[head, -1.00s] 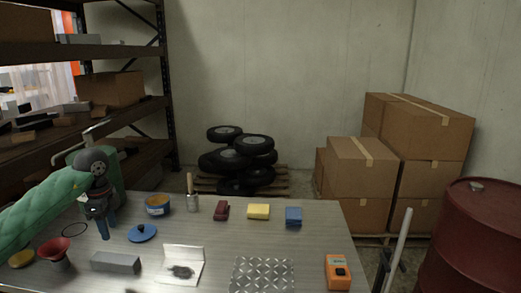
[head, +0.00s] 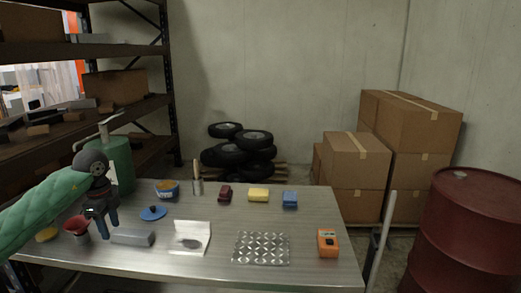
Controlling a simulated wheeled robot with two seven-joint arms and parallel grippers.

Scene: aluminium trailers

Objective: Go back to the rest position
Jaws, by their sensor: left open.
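My left gripper (head: 102,228) hangs fingers down over the left part of the metal table (head: 210,272), at the end of my green-sleeved arm. Its jaws are open and nothing shows between them. In the picture it is between the red funnel (head: 77,228) and the blue lid (head: 153,213), close to the grey block (head: 133,238). My right gripper is not in the head view.
The table bears an open tin (head: 167,190), a brush (head: 197,180), dark red (head: 225,193), yellow (head: 258,195) and blue (head: 290,200) blocks, a tread plate (head: 261,248) and an orange meter (head: 327,243). A red drum (head: 467,235) stands right. A green cylinder (head: 118,162) stands behind my arm.

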